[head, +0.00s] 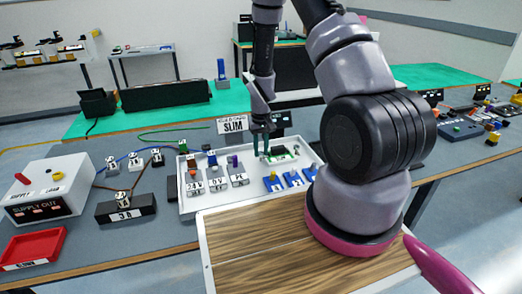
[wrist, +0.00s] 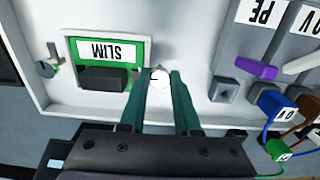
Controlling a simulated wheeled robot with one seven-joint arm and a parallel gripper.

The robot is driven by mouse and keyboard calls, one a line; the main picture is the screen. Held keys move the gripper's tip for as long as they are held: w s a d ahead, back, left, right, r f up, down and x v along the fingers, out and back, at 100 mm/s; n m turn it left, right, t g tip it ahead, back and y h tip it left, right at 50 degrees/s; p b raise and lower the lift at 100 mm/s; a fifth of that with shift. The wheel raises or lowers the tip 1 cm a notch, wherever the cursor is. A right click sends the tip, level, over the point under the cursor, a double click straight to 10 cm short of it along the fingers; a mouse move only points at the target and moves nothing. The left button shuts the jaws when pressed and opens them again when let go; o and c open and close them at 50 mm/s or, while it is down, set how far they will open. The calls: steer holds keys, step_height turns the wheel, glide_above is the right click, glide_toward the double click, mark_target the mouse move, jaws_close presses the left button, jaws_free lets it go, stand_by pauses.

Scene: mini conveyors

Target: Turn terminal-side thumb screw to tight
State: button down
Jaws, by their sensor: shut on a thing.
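In the head view my gripper (head: 261,147) reaches down over the white tray to the green module (head: 282,157), and the fingers hide the screw. A second thumb screw (wrist: 47,66) sits at the module's other end, apart from my fingers.
Grey terminal blocks (head: 216,182) with coloured levers stand in the tray (head: 247,195), left of my gripper in the head view. A SLIM sign (head: 232,127) stands behind. A supply box (head: 47,190) is at far left.

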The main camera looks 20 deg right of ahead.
mark_target(261, 153)
stand_by(0.4)
steer(key=c, duration=0.6)
jaws_free()
step_height(261, 153, up, 11)
steer(key=shift+f, duration=0.1)
